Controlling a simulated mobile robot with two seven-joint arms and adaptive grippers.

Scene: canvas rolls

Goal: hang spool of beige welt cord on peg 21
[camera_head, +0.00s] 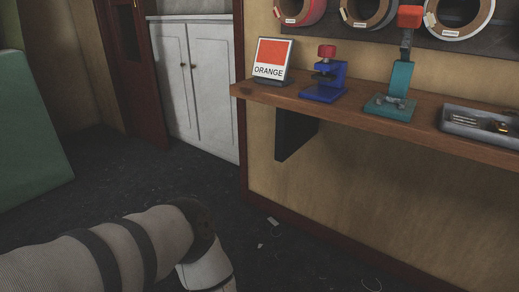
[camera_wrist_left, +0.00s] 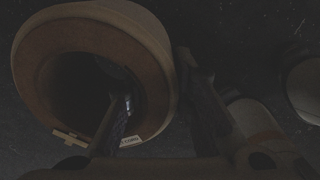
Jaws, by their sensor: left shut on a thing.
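A large round tan-brown spool (camera_wrist_left: 150,50) with a hollow core fills the upper left of the dark left wrist view. My left gripper (camera_wrist_left: 158,108) is shut on the spool's wall, one finger inside the core and the other outside. In the head view only my left arm shows at the lower left; its gripper and the spool are out of frame. No peg number is readable in either view. My right gripper is not in view.
A wooden shelf (camera_head: 350,115) on the right wall holds an orange sign (camera_head: 271,57), a blue tool (camera_head: 325,83), a teal tool (camera_head: 398,88) and a grey tray (camera_head: 478,126). Tagged spools (camera_head: 367,12) hang above. The dark floor in front of the white cabinet (camera_head: 196,85) is mostly clear.

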